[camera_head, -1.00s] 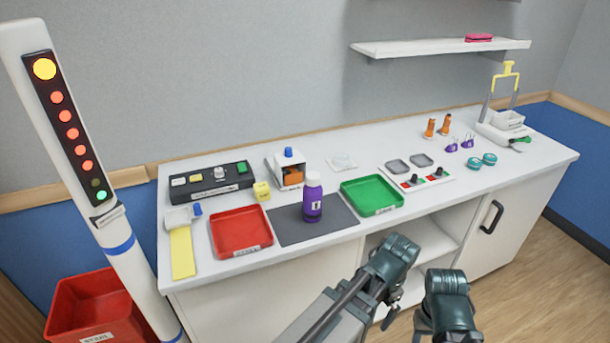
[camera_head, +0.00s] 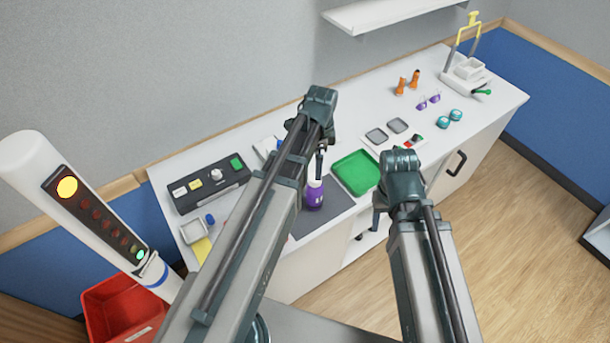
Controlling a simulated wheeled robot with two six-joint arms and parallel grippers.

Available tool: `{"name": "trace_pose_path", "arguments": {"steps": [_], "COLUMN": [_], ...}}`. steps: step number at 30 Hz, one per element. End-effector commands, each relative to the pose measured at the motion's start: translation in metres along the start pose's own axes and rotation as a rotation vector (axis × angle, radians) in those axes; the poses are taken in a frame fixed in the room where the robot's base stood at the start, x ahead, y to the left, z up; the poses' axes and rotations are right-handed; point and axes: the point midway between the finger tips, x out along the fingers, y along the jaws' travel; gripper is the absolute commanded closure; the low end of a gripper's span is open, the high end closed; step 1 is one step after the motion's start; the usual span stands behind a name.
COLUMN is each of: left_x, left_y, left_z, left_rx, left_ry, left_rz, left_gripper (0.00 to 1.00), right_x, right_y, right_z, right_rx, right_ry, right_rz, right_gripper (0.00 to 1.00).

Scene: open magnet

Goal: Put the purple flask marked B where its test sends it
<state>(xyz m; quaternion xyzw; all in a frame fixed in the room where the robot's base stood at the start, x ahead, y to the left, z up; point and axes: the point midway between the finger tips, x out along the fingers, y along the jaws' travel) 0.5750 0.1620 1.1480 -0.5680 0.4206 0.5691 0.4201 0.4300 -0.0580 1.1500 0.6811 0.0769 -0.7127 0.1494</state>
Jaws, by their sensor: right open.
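The purple flask (camera_head: 315,194) stands upright on the dark grey mat (camera_head: 338,212), and my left arm partly covers it. Its mark cannot be read clearly. My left gripper (camera_head: 321,165) points down at the flask's top; whether its jaws touch the flask, and how wide they are, cannot be made out. My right gripper (camera_head: 368,226) is open and empty, low at the counter's front edge, right of the mat. The green tray (camera_head: 357,173) lies right of the flask. The red tray is mostly hidden behind my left arm.
A light post (camera_head: 95,212) at left shows yellow and green lit, its red lamps dark. A button box (camera_head: 208,187) is at back left. Orange bottles (camera_head: 401,85) and a yellow-handled device (camera_head: 467,60) are at right.

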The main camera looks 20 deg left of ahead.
Motion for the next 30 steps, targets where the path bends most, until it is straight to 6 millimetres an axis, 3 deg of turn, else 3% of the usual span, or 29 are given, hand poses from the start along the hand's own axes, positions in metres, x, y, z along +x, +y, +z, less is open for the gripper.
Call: {"name": "trace_pose_path", "arguments": {"steps": [3,11,30], "left_x": [-0.007,0.0,0.08], "left_y": [-0.003,-0.003,-0.003], "left_z": [0.001,0.002,0.002], "left_rx": [0.016,0.018,0.017], "left_ry": [0.002,0.002,0.002], "left_rz": [-0.001,-0.001,-0.001], "left_gripper": [0.0,0.0,0.0], "right_x": [-0.007,0.0,0.079], "right_y": [0.001,0.0,-0.007], "right_z": [0.001,0.0,-0.005], "right_rx": [0.001,0.001,-0.003], "right_ry": [0.0,0.0,0.002], "right_rz": [0.0,0.0,0.002], "right_gripper": [0.5,0.5,0.5]}}
